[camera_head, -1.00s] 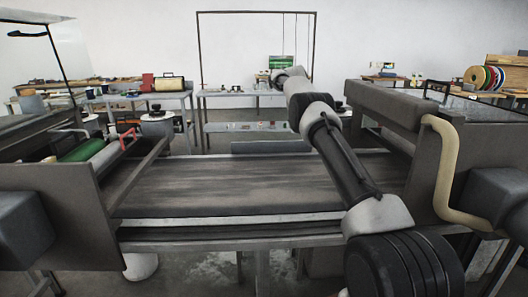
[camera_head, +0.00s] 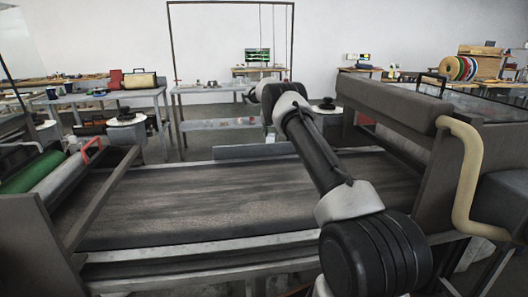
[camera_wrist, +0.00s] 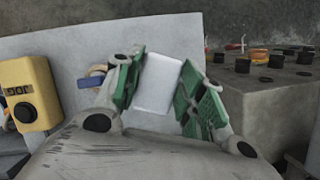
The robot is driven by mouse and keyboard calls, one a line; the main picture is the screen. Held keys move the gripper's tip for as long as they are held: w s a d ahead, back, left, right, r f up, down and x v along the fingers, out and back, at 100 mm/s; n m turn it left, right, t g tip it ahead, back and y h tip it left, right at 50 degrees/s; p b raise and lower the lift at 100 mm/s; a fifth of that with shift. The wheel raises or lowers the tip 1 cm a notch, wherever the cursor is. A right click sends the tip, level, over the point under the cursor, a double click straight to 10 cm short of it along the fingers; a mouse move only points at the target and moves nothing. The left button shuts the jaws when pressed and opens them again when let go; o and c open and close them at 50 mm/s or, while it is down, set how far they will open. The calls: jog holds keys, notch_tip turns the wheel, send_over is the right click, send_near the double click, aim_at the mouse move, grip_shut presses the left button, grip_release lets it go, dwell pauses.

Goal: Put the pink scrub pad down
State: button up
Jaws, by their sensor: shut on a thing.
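In the wrist view my gripper (camera_wrist: 157,90) has its green-lined fingers closed on the two sides of a pale block (camera_wrist: 157,83). The block looks whitish here; no pink shows on it. It is above a light grey tabletop (camera_wrist: 65,50), and I cannot tell whether it touches it. In the head view my arm reaches forward over the conveyor (camera_head: 180,200), and its far end is beside the tables at the back. The fingers and the held block cannot be made out there.
In the wrist view a yellow box (camera_wrist: 28,92) with a black knob is at the left, and a blue-and-orange roll (camera_wrist: 93,77) lies left of my fingers. A grey box with black knobs (camera_wrist: 265,85) is close on the right. Bare tabletop shows between them.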

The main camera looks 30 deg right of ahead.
notch_tip(320, 180, down, 7)
jog(key=shift+f, duration=0.2)
jog(key=shift+f, duration=0.15)
jog(key=o, duration=0.9)
